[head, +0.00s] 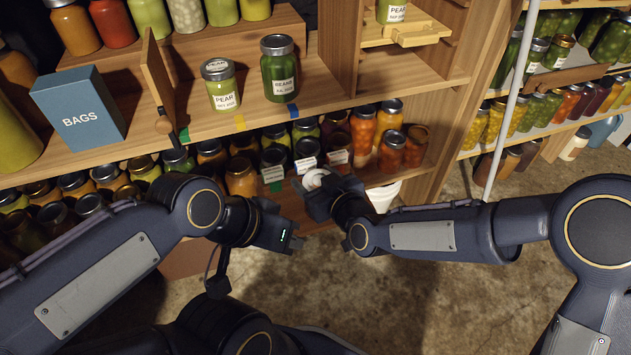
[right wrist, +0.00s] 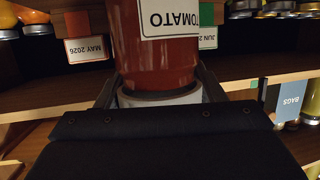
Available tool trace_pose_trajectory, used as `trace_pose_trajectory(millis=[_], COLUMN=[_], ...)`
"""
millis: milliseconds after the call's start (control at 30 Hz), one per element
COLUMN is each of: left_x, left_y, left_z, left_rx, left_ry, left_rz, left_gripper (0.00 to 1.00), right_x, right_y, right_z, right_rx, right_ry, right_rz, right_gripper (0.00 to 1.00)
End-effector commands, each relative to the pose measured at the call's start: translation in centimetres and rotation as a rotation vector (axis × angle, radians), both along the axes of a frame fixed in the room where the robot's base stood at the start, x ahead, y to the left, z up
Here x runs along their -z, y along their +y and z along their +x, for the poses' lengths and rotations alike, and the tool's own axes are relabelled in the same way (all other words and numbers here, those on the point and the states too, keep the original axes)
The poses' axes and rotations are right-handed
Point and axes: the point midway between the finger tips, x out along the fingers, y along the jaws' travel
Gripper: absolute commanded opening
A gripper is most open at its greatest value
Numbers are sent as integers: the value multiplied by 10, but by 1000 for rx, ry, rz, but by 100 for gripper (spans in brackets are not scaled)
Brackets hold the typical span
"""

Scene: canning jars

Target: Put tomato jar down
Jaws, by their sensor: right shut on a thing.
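The tomato jar (right wrist: 160,50), red with a white "TOMATO" label and a pale lid, fills the middle of the right wrist view, inverted in that picture. My right gripper (right wrist: 160,98) is shut on its lid end, one finger on each side. In the head view my right gripper (head: 318,192) is at the front of the lower shelf, with the pale lid (head: 314,179) between its fingers. The jar's body is hidden there, so I cannot tell whether it touches the shelf. My left gripper (head: 290,238) is lower and to the left, apart from the jar; its jaw opening is unclear.
The lower shelf holds crowded jars and hanging labels (head: 307,164). The upper shelf holds a pear jar (head: 220,85), a beans jar (head: 279,70), a blue bags box (head: 78,108) and an upright wooden board (head: 158,80).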

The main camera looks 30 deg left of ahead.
Motion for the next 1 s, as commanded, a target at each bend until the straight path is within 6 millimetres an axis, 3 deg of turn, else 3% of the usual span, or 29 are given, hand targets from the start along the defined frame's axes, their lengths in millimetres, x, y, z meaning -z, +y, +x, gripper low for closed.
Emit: trace_pose_trajectory(millis=[300,333,500,833,1000], left_x=[3,3,2,-3,-8], left_y=[0,0,0,0,0], left_z=[0,0,0,0,0], left_rx=[0,0,0,0,0], left_ry=[0,0,0,0,0], left_rz=[0,0,0,0,0], left_gripper=[0,0,0,0,0], right_x=[1,2,1,-4,-11], right_y=[0,0,0,0,-20], right_z=[0,0,0,0,-10], right_rx=[0,0,0,0,1], right_ry=[-3,-1,-1,0,-1], right_rz=[4,0,0,1,-1], right_gripper=[26,64,84,84,84])
